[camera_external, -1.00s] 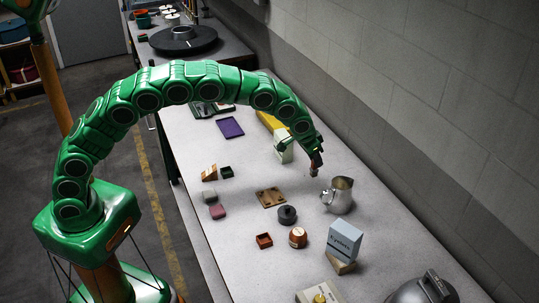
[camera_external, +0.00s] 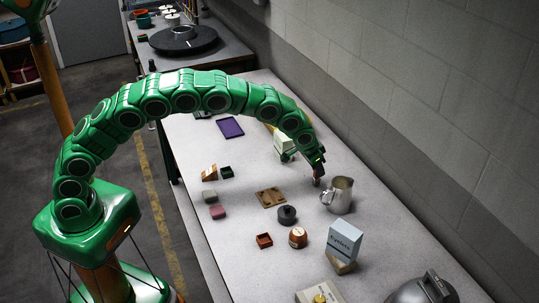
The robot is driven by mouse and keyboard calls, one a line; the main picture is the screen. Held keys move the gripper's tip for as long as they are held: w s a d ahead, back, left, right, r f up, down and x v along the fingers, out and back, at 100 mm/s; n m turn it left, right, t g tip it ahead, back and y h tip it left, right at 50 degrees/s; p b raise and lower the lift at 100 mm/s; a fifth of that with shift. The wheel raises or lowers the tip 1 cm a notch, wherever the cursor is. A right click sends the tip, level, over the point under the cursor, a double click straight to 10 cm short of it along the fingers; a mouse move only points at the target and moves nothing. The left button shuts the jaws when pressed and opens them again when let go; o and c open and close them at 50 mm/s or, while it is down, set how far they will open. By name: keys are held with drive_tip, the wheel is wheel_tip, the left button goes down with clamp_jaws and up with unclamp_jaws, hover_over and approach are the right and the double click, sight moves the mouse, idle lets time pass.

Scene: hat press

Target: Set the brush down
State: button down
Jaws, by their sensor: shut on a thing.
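My gripper (camera_external: 318,170) is at the end of the green arm, pointing down just left of the metal pitcher (camera_external: 341,195). It is shut on a small reddish-brown thing, which I take to be the brush (camera_external: 317,181). The brush is mostly hidden by the gripper and too small to make out its shape. Its lower end is at or just above the grey table top (camera_external: 245,270); I cannot tell whether it touches.
A brown wooden board (camera_external: 270,198) and a dark round pot (camera_external: 287,215) lie left of the gripper. A brown jar (camera_external: 298,237), a small open box (camera_external: 264,240) and a blue-grey carton (camera_external: 344,241) stand nearer the camera. A pale box (camera_external: 283,143) is behind the gripper.

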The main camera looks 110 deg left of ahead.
drive_tip(key=c, duration=0.9)
unclamp_jaws()
drive_tip(key=shift+v, duration=0.85)
drive_tip(key=v, duration=1)
drive_tip(key=shift+r, duration=0.25)
drive_tip(key=shift+d, duration=0.1)
